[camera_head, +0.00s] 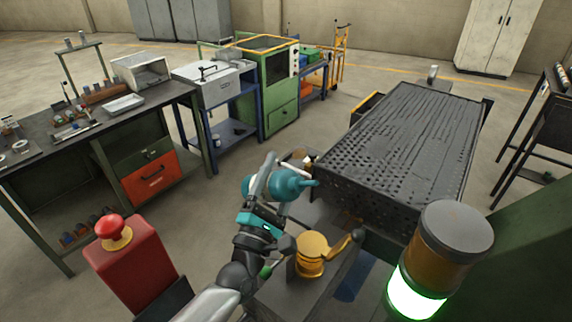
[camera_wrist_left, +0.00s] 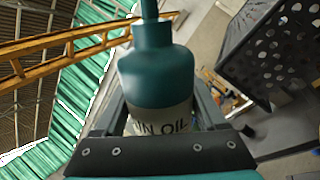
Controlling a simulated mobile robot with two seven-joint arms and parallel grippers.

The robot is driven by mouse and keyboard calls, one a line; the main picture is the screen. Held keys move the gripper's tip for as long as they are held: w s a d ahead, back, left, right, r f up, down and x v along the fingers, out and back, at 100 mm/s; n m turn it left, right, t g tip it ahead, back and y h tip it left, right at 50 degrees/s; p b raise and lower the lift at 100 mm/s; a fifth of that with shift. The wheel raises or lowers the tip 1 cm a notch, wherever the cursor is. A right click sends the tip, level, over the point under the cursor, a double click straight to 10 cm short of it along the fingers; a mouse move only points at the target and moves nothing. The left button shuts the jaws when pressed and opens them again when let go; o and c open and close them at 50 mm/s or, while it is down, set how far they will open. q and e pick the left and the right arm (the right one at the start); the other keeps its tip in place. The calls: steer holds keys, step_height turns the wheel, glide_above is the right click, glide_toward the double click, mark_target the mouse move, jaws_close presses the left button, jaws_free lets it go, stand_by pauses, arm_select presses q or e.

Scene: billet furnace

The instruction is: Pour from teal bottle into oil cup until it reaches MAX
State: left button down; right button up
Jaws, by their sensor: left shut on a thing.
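The teal bottle (camera_head: 284,186) is held in my left gripper (camera_head: 262,182). It lies tilted on its side, with its narrow spout pointing right toward the perforated table. In the left wrist view the bottle (camera_wrist_left: 157,75) sits between the fingers, and part of a label reading "OIL" shows. A yellow-orange cup (camera_head: 310,258), which looks like the oil cup, stands on a dark block below and to the right of the gripper, with its round top toward me. The bottle is above the cup and apart from it. No MAX mark or oil level can be made out. My right gripper is not seen.
The dark perforated table (camera_head: 400,140) stands just right of the bottle. A beacon lamp (camera_head: 445,255) with a lit green base is at the near right. A red box with a red button (camera_head: 130,260) is at the near left. A workbench (camera_head: 95,115) stands farther left.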

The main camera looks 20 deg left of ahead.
arm_select(q)
steer(key=f+m+h+b, duration=0.1)
steer(key=m+h+b, duration=0.1)
steer(key=m+b, duration=0.1)
steer(key=shift+s+a+f, duration=0.2)
steer(key=shift+a+f, duration=0.1)
steer(key=shift+f, duration=0.05)
steer(key=m+h+b, duration=0.1)
steer(key=m, duration=0.1)
steer(key=f+m+h+b, duration=0.1)
steer(key=shift+w+a+f+m, duration=0.15)
steer(key=shift+w+a+m, duration=0.05)
steer(key=shift+m, duration=0.2)
steer(key=shift+a+f+m+h+b, duration=0.1)
steer(key=shift+f+m+h+b, duration=0.1)
steer(key=shift+m+h+b, duration=0.55)
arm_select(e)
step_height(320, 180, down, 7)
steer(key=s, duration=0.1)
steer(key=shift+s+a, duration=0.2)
arm_select(q)
steer(key=shift+m, duration=0.25)
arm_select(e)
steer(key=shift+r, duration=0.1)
